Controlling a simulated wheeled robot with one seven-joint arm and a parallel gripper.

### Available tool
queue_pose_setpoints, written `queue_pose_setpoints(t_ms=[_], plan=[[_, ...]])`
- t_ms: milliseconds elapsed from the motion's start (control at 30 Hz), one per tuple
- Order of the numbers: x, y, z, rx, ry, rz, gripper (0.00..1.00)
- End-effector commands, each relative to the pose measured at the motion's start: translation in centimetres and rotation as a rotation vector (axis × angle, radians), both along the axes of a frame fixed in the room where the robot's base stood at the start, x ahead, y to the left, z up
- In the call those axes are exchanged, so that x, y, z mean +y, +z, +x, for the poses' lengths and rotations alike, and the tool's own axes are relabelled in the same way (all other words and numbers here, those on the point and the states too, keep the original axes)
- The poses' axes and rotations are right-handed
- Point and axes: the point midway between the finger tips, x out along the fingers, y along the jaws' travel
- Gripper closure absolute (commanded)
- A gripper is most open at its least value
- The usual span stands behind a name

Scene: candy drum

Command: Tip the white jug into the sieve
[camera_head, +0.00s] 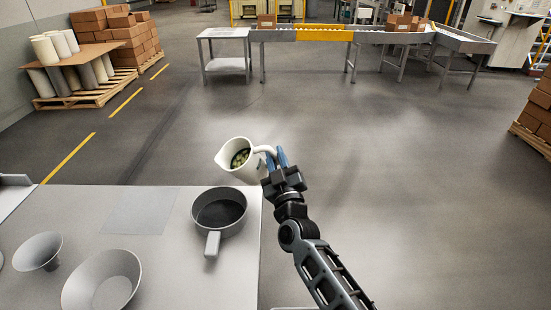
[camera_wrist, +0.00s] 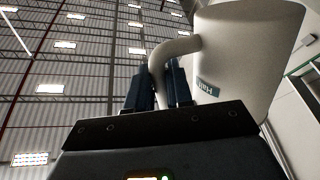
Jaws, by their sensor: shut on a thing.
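The white jug (camera_head: 238,157) is held up beyond the far right corner of the table, its spout to the left. Green pieces show inside it, and it looks only slightly tilted. My gripper (camera_head: 277,160) is shut on the jug's handle, on its right side. In the wrist view my gripper (camera_wrist: 162,85) closes around the handle, and the jug (camera_wrist: 245,55) fills the upper right with a small green label. The sieve (camera_head: 219,210) is a grey, dark-bottomed round pan with a handle toward me, at the table's right edge, nearer and lower than the jug.
A grey bowl (camera_head: 103,280) and a grey funnel-like dish (camera_head: 38,251) stand on the left of the table (camera_head: 170,260). A flat grey square (camera_head: 140,211) lies left of the sieve. Open floor lies beyond; a conveyor (camera_head: 323,36) stands far back.

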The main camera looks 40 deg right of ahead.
Motion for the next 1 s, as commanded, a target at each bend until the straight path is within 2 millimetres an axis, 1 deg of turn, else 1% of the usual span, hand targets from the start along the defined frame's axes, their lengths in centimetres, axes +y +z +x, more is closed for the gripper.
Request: queue_pose_setpoints(t_ms=[67, 133, 233, 567, 600, 867, 900, 1000], plan=[[0.0, -0.2, 0.0, -0.004, 0.002, -0.033, 1.00], [0.0, -1.1, 0.0, -0.013, 0.000, -0.081, 1.00], [0.1, -1.5, 0.0, -0.021, 0.003, -0.151, 1.00], [0.8, 0.2, -0.1, -0.051, 0.001, -0.391, 1.00], [1.1, -0.2, -0.1, -0.055, 0.001, -0.421, 1.00], [2.3, 0.0, -0.3, -0.079, 0.002, -0.626, 1.00], [2.7, 0.5, -0.3, -0.085, 0.001, -0.664, 1.00], [3.5, 1.0, -0.4, -0.098, 0.001, -0.769, 1.00]])
